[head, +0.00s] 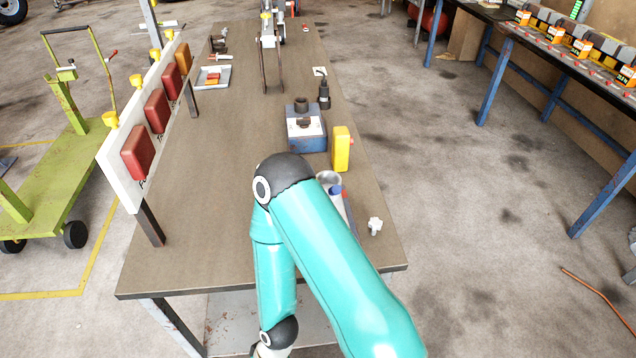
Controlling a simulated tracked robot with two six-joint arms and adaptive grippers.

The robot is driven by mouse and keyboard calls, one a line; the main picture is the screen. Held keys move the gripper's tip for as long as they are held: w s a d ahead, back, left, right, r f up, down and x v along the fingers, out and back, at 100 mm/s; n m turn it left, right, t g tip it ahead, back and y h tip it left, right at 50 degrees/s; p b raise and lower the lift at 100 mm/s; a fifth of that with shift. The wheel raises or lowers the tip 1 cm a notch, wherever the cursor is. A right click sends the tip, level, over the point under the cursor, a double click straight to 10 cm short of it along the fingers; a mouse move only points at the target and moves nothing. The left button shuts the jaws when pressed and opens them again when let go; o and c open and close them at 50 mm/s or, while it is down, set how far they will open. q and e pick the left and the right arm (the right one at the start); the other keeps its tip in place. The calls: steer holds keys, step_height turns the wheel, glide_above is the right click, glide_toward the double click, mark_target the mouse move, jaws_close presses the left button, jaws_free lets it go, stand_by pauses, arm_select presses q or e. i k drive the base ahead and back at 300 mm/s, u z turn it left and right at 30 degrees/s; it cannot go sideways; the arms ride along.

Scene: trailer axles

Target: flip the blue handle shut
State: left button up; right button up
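A small blue piece (336,190) shows on the table just right of my teal arm, beside a grey cylindrical part (328,178). I cannot tell whether it is the blue handle or how it is set, as my arm covers much of that spot. A teal arm of mine rises from the bottom right, bends at a dark elbow over the table and comes back down toward the bottom edge. Neither of my grippers shows in the head view.
The long table (215,220) has free room left of my arm. A blue box-like device (306,138), a yellow block (341,149) and a small white knob (375,226) stand on its right. A white board (128,173) with red boxes runs along its left edge.

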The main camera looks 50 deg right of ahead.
mark_target(336, 189)
steer(key=k, duration=1.45)
steer(key=z, duration=1)
steer(key=i, duration=1.5)
steer(key=u, duration=0.05)
steer(key=k, duration=0.3)
steer(key=z, duration=0.05)
